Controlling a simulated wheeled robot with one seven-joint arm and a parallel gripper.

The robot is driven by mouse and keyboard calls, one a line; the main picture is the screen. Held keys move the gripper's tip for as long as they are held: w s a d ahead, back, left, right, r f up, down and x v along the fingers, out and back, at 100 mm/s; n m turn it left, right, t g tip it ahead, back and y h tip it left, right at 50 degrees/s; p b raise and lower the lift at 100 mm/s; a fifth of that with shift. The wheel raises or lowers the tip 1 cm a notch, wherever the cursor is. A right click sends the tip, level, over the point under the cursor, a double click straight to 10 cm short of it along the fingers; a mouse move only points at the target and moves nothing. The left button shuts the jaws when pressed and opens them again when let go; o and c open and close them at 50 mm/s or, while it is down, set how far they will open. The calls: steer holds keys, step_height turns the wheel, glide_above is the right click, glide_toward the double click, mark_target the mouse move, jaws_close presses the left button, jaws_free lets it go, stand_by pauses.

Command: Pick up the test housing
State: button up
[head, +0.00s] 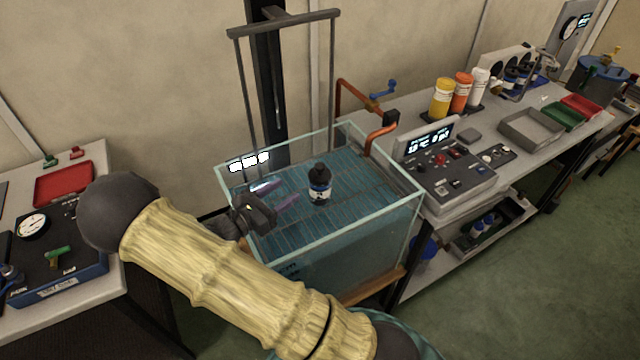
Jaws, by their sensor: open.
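The test housing, which I take to be the small dark cylinder (320,186) with a black top and a blue and white label, stands upright inside the glass tank (415,190). It appears to stand on the slatted platform (365,180) in the tank. My gripper (280,194) reaches over the tank's left side, to the left of the housing. Its two purplish fingers are apart and point towards the housing, with a gap left between them and it. Nothing shows between the fingers. My arm hides the tank's lower left part.
A tall grey frame (333,75) rises from the tank at the back. An orange pipe (381,138) with a blue crank reaches the tank's back right edge. A control box (450,185) stands on the right bench. A left bench holds a red tray (65,184) and a gauge panel.

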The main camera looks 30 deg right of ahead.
mark_target(316, 171)
steer(key=p+x, duration=0.1)
steer(key=x, duration=0.6)
steer(key=shift+d, duration=0.15)
steer(key=x, duration=0.1)
steer(key=p+x, duration=0.1)
steer(key=x, duration=0.1)
steer(key=p+x, duration=0.1)
steer(key=shift+s+d+r, duration=0.2)
steer(key=shift+d+r, duration=0.15)
steer(key=shift+w+d+f, duration=0.1)
steer(key=shift+w+d, duration=0.05)
steer(key=shift+d, duration=0.15)
jaws_close()
